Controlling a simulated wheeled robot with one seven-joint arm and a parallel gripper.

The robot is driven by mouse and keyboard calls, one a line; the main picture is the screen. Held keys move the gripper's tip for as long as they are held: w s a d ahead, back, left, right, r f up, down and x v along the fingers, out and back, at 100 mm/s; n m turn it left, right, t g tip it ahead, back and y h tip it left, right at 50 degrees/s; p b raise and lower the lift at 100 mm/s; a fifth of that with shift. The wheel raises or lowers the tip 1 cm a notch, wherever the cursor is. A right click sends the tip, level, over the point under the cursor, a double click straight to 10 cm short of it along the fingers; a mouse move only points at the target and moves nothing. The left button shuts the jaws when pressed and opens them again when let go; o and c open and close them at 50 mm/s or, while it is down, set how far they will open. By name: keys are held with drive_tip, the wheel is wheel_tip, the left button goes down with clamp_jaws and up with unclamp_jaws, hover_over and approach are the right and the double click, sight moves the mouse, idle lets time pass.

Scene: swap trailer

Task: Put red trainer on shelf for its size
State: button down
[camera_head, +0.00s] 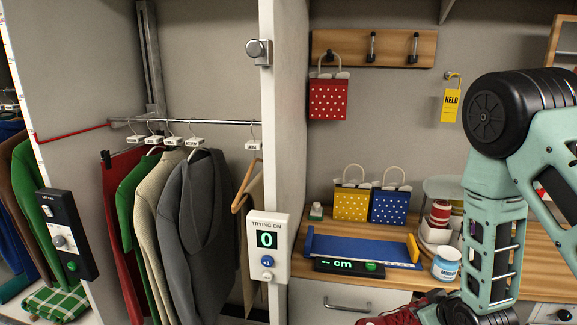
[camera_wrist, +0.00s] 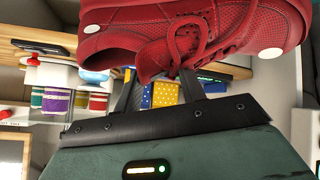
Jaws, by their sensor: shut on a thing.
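The red trainer (camera_head: 395,317) shows at the bottom edge of the head view, mostly cut off. In the wrist view the red trainer (camera_wrist: 195,35) fills the top, with its laces hanging towards my gripper (camera_wrist: 158,78). My gripper is shut on the trainer; the exact contact is partly hidden behind the shoe's edge. In the head view my arm comes down on the right, and the trainer is in front of the counter. A blue measuring board (camera_head: 365,250) lies on the counter, its display (camera_head: 348,266) reading "-- cm". No size-marked shoe shelf can be made out.
The wooden counter (camera_head: 300,275) also holds yellow (camera_head: 351,203) and blue (camera_head: 390,205) dotted bags, a white jar (camera_head: 446,264) and thread spools (camera_head: 439,213). A white post (camera_head: 283,120) and hanging clothes (camera_head: 190,225) stand left. A red bag (camera_head: 328,100) hangs above.

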drive_tip(key=shift+v, duration=1.15)
drive_tip(key=shift+s+f, duration=0.15)
drive_tip(key=shift+f, duration=0.05)
